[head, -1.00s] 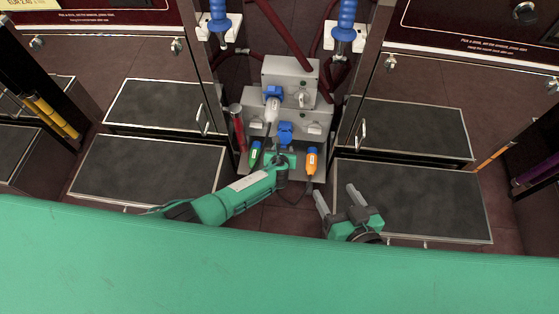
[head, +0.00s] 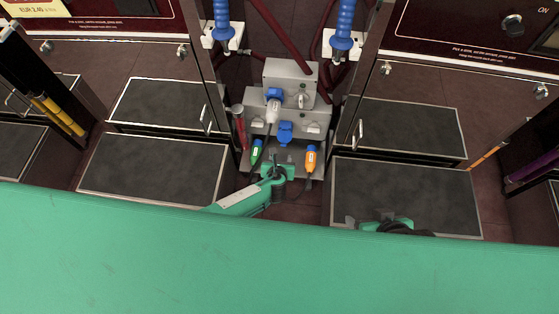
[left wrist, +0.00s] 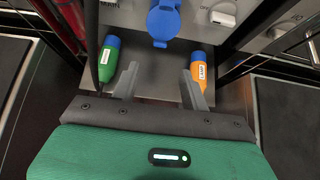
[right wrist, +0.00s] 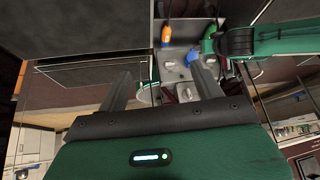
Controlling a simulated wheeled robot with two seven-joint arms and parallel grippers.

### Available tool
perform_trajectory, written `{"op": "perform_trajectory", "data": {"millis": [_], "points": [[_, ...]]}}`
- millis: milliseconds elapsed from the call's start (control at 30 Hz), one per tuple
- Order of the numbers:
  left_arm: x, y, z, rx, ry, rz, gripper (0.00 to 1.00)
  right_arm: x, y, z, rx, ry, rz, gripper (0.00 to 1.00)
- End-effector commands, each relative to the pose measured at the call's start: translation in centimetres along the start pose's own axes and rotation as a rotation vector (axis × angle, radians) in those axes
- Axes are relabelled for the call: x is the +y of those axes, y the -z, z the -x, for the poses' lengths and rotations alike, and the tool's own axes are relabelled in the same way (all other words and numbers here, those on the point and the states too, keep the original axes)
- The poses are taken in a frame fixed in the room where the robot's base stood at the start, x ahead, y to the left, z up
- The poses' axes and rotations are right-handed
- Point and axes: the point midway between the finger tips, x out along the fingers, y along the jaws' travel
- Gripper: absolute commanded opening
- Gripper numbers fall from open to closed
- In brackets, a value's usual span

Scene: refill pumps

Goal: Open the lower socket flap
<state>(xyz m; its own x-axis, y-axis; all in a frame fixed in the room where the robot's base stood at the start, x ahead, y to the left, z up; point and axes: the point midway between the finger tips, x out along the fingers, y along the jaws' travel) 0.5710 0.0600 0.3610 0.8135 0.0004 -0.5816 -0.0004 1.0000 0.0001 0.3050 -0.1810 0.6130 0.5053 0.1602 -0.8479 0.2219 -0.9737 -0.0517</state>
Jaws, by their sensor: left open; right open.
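The lower socket flap (head: 285,128) is a blue cover on the lower part of the grey socket box (head: 315,121). It shows in the left wrist view (left wrist: 163,22) at the top centre, looking closed. My left gripper (head: 273,158) is just below and in front of the flap, apart from it. In the left wrist view its fingers (left wrist: 160,85) are open and empty, pointing toward the box. My right gripper (head: 366,218) is low at the right, partly hidden by my green body. In the right wrist view its fingers (right wrist: 160,85) are open and empty.
A white plug (head: 272,110) sits at the upper blue socket (head: 273,94). Blue pump nozzles (head: 343,25) hang above. Dark platforms (head: 155,166) flank the box.

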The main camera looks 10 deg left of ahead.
Motion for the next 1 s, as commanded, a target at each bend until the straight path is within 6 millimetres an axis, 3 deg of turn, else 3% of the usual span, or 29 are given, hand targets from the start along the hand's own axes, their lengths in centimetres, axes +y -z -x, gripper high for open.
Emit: {"op": "perform_trajectory", "data": {"millis": [300,700,833,933,1000], "points": [[0.0,0.0,2.7,0.001,0.000,0.000,0.45,1.7,-1.4,2.2,-0.144,-0.045,-0.021,0.68],[0.0,0.1,3.0,0.000,0.000,0.000,0.45,1.9,-1.7,2.4,-0.168,-0.051,-0.024,0.68],[0.0,0.6,2.8,0.008,0.007,0.036,0.20,1.9,-1.2,2.0,-0.146,-0.050,-0.024,0.68],[-0.2,2.2,2.3,0.037,0.033,0.174,0.00,1.9,0.3,0.8,-0.075,-0.047,-0.022,0.68],[-0.5,3.7,1.8,0.069,0.062,0.339,0.00,1.8,2.2,-0.3,0.010,-0.043,-0.021,0.68]]}}
